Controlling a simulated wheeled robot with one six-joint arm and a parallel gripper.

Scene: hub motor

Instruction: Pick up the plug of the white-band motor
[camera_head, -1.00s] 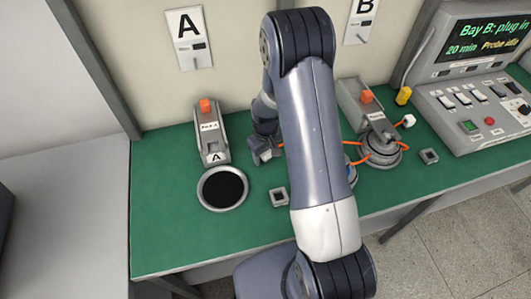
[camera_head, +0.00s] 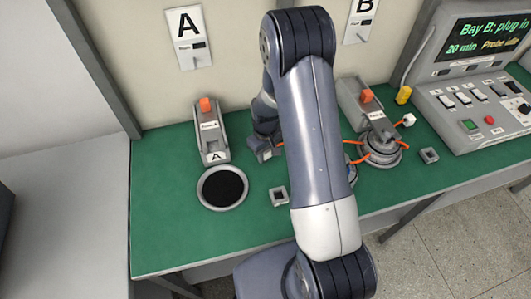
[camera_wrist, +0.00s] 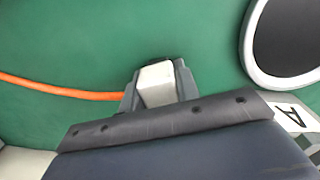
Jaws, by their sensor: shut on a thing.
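My gripper (camera_head: 264,152) is low over the green bench, right of the bay A fixture. In the wrist view it (camera_wrist: 157,86) is shut on a pale grey-white plug (camera_wrist: 157,83). An orange cable (camera_wrist: 60,90) runs left from the plug across the green surface. In the head view my arm hides most of that cable. One motor (camera_head: 380,148) sits at the bay B fixture with orange cable around it. Another motor is mostly hidden behind my arm, with a bit of blue showing. I cannot make out a white band on either.
The bay A fixture (camera_head: 210,135) has an orange knob, with a round black pad (camera_head: 222,187) in front. Small square sockets (camera_head: 278,196) (camera_head: 429,155) lie on the bench. A white plug (camera_head: 408,119) and a yellow piece (camera_head: 403,95) are near bay B. A control console (camera_head: 480,105) stands right. The bench's left front is clear.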

